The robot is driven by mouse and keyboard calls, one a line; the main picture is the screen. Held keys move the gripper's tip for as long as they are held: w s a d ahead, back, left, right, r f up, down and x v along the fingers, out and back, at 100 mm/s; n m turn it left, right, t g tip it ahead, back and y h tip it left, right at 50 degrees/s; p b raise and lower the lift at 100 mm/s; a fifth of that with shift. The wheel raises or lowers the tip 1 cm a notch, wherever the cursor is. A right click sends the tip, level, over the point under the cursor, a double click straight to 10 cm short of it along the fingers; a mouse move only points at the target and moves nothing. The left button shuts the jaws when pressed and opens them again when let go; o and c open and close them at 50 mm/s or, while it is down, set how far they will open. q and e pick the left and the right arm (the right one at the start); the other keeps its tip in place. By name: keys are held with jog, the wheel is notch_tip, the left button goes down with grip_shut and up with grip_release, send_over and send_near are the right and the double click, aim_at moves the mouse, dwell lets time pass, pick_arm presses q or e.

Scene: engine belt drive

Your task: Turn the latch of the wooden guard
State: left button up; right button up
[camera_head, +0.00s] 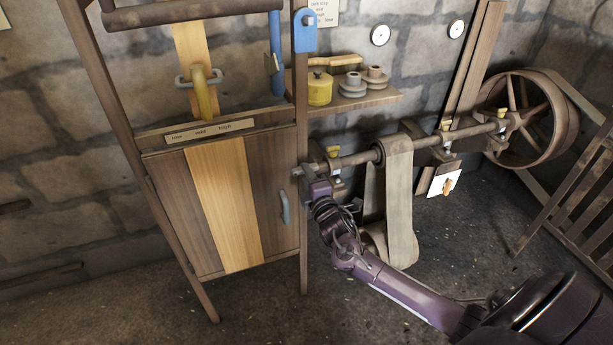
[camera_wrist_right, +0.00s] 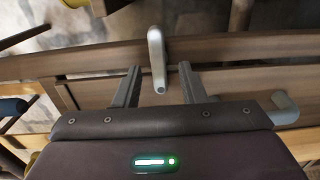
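The wooden guard (camera_head: 225,200) is a panelled door with a pale middle board, closed on a wooden frame at the left of the head view. The latch (camera_wrist_right: 157,58) is a grey bar on the frame edge in the right wrist view, lying roughly lengthwise between the finger lines. My right gripper (camera_wrist_right: 158,86) is open, one finger on each side of the latch's near end, with gaps between. My left gripper is not in view.
A grey handle (camera_head: 285,207) sits on the guard's right side. A line shaft (camera_head: 350,159) with a hanging belt (camera_head: 399,210) runs right of the guard, close to my right arm. A shelf (camera_head: 360,103) holds a yellow can (camera_head: 320,89). Floor shows below the guard.

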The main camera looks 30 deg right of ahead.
jog(key=s+a, duration=0.1)
jog(key=s, duration=0.6)
jog(key=shift+a, duration=0.2)
jog(key=shift+w, duration=0.1)
jog(key=s+f+m+g+p, duration=0.1)
jog(key=s+f+m+g, duration=0.45)
jog(key=f, duration=0.85)
jog(key=s+f+m+g+p, duration=0.1)
jog(key=s+f+g, duration=0.1)
jog(key=s+f, duration=0.9)
pick_arm(q)
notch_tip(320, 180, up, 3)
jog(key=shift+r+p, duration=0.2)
jog(key=shift+p, duration=0.5)
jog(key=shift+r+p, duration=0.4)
pick_arm(e)
jog(key=s+a+f+m+g+y, duration=0.1)
jog(key=s+a+f+m+g, duration=0.1)
jog(key=s+f, duration=0.4)
jog(key=s+a+f+m+g+y, duration=0.1)
jog(key=s+a+f+g, duration=0.3)
jog(key=s, duration=1)
jog(key=s+a+f+m+g+y, duration=0.1)
jog(key=s+a+f+m+g, duration=0.2)
jog(key=s+f, duration=0.7)
jog(key=a+m, duration=0.1)
jog(key=a, duration=0.1)
jog(key=shift+a, duration=0.4)
